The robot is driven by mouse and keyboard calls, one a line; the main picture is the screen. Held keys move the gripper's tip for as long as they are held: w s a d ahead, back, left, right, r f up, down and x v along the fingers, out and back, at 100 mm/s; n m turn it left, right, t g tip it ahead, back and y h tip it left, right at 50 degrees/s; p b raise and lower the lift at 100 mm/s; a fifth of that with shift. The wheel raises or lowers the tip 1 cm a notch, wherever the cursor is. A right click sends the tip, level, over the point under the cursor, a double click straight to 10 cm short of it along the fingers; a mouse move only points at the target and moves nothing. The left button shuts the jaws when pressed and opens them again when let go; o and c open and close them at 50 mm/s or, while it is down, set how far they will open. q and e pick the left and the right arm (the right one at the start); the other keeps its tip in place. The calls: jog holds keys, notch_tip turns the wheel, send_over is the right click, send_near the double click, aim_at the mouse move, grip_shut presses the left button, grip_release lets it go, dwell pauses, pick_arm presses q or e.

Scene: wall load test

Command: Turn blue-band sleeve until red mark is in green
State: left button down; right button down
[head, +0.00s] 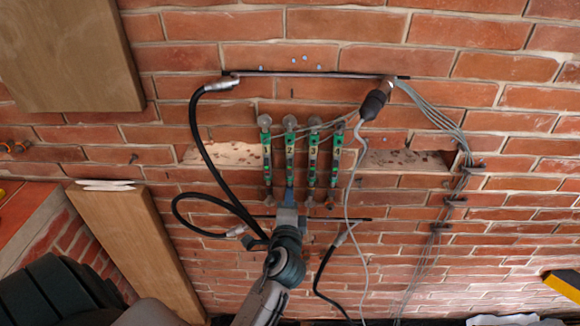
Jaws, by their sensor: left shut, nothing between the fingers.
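Several slim vertical units with green faces and round grey heads are fixed in a row on the brick wall: a first (267,160), a second (290,155), a third (312,160) and a fourth (336,160). A blue part (290,198), which looks like the blue-band sleeve, shows at the lower end of the second unit. My left gripper (289,209) is shut and empty, just below that blue part and overlapping its lower end in the picture. I cannot tell whether they touch. The red mark is too small to make out. My right gripper is not in view.
Black hoses (203,150) loop left of the units. A dark bar (310,74) runs above them. A black cylinder (373,104) with a grey cable hangs at upper right. Grey cables (440,120) run down the wall farther right. A wooden board (135,240) leans at lower left.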

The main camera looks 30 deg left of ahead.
pick_arm(q)
jog(key=shift+d, duration=0.1)
dwell(0.3)
jog(key=shift+d, duration=0.1)
jog(key=shift+s+d, duration=0.2)
jog(key=shift+s, duration=0.2)
jog(key=shift+a, duration=0.25)
jog(key=shift+w, duration=0.15)
dwell(0.5)
jog(key=shift+w+a, duration=0.2)
jog(key=shift+w, duration=0.05)
